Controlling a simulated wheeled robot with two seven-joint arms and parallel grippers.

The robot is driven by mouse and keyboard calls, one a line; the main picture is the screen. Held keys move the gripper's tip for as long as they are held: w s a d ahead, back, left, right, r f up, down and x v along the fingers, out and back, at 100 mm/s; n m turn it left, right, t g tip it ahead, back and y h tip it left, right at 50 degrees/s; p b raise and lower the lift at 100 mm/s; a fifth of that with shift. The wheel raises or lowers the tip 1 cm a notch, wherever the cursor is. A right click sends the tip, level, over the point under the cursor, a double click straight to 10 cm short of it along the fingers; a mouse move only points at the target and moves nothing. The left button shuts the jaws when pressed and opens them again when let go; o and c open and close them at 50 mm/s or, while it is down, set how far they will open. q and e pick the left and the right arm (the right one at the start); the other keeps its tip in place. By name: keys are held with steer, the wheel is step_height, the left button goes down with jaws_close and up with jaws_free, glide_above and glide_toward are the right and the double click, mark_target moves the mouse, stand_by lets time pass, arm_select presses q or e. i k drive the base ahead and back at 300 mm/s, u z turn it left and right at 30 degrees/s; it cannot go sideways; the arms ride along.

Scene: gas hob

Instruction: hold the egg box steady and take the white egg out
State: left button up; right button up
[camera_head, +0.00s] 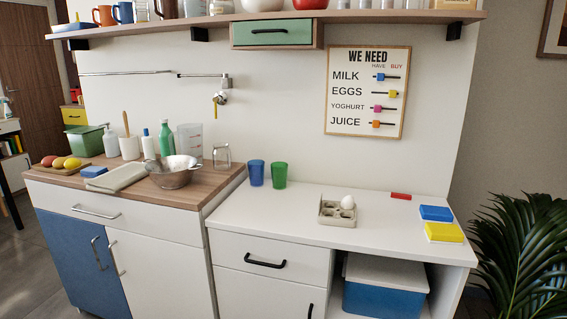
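A small grey-beige egg box (328,219) sits open on the white counter, right of the two cups. One white egg (348,202) stands in its back right part, with its top showing above the box. The other hollows that I can see look empty. Neither of my grippers shows in the head view, and nothing touches the box or the egg.
A blue cup (256,173) and a green cup (279,175) stand left of the box. A red block (401,196), a blue sponge (436,213) and a yellow sponge (444,232) lie to the right. The white counter (270,217) around the box is clear.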

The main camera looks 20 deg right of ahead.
mark_target(348, 202)
steer(key=u, duration=0.3)
steer(key=i, duration=0.9)
steer(key=z, duration=0.2)
